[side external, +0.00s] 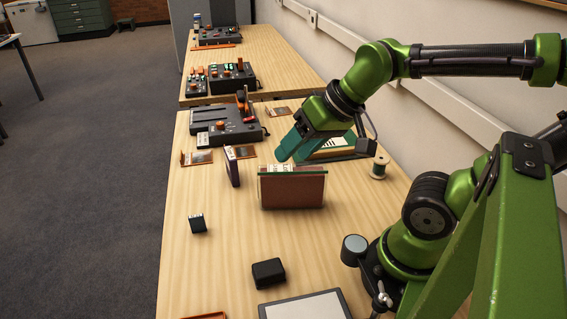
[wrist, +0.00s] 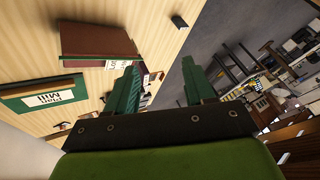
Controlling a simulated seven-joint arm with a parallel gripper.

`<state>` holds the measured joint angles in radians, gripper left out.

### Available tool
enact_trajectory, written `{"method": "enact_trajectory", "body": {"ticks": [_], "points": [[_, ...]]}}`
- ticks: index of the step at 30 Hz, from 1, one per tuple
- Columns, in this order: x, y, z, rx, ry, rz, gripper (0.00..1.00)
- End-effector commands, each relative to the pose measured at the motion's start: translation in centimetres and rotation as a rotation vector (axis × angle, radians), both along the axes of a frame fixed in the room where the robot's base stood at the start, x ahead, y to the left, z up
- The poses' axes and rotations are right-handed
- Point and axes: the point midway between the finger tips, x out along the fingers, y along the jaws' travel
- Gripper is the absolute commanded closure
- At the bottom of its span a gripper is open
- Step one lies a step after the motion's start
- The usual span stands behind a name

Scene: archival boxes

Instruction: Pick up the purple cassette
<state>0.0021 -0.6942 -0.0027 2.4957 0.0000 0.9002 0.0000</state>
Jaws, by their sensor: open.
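The purple cassette (side external: 232,167) stands upright on the table, a thin dark purple slab with a white label on its narrow edge, left of the brown box. In the wrist view, a dark purple piece (wrist: 152,78) that looks like it shows just beyond my left-hand finger, partly hidden by it. My gripper (side external: 287,147) is above the table, to the right of the cassette and over the back of the brown box. In the wrist view its two green fingers (wrist: 160,66) are spread apart with nothing held between them.
A brown box (side external: 292,190) stands upright close to the cassette. A green-and-white labelled box (side external: 332,145) lies behind my gripper, near a spool (side external: 379,166). A grey device (side external: 225,126) stands farther back. A small black block (side external: 197,223) and a black case (side external: 268,273) are nearer.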

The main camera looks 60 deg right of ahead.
Motion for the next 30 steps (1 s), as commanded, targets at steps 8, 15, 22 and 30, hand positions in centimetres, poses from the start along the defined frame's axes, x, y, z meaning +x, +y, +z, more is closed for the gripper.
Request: {"method": "enact_trajectory", "body": {"ticks": [8, 15, 22, 30], "points": [[7.9, -2.2, 0.1, -0.006, 0.181, -0.044, 0.47], [16.5, -5.4, -1.0, -0.032, 0.355, -0.104, 0.47], [24.1, -8.8, -4.1, -0.081, 0.512, -0.179, 0.47], [28.3, -10.4, -3.8, -0.112, 0.579, -0.253, 0.47]]}}
